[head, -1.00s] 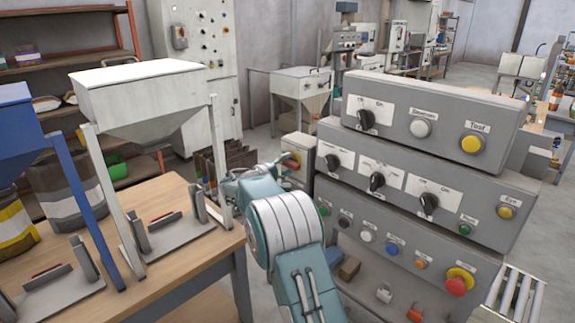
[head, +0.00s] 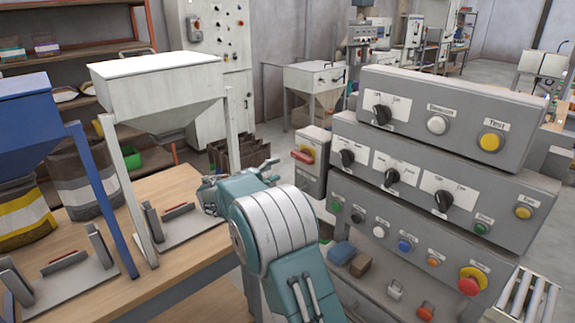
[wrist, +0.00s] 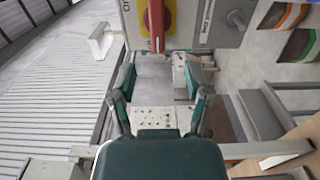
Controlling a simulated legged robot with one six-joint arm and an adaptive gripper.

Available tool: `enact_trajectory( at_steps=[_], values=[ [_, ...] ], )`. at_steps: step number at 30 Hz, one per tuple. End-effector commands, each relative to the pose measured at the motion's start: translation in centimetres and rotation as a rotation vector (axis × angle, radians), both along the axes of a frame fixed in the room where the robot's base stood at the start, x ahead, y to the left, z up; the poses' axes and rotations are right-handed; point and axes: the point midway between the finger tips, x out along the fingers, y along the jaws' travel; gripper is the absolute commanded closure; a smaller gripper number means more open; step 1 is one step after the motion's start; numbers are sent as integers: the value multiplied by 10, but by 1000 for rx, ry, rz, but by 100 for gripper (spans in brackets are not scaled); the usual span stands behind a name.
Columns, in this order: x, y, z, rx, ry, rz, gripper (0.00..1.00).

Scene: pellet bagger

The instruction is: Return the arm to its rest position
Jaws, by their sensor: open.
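My gripper (wrist: 162,80) is open and empty in the wrist view, its two teal fingers spread on either side of a gap. A rotary switch with a red handle on a yellow plate (wrist: 157,20) is at the top of that view, just beyond the fingertips. In the head view the same red-handled switch (head: 303,156) sits on a small grey box left of the control panel, clear of my arm. My teal arm is bent and reaches up from the bottom centre. My gripper (head: 210,190) is partly hidden behind the arm there.
The stacked grey control panel (head: 430,175) with knobs and buttons stands close on the right. A wooden table (head: 185,190) with a white hopper (head: 160,90) and a blue hopper (head: 35,120) is on the left. Brown bags (head: 240,152) stand behind the arm.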

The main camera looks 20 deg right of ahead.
Motion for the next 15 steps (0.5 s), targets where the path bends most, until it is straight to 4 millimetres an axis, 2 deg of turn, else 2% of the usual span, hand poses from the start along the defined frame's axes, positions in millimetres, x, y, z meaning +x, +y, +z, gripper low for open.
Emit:
enact_trajectory(
  at_steps=[3, 6, 15],
  values=[
    [-4, 13, -1, 1, 0, 0, 37],
    [-6, 17, -1, 1, 0, 0, 37],
    [-6, 18, -1, 1, 0, -1, 37]
  ],
)
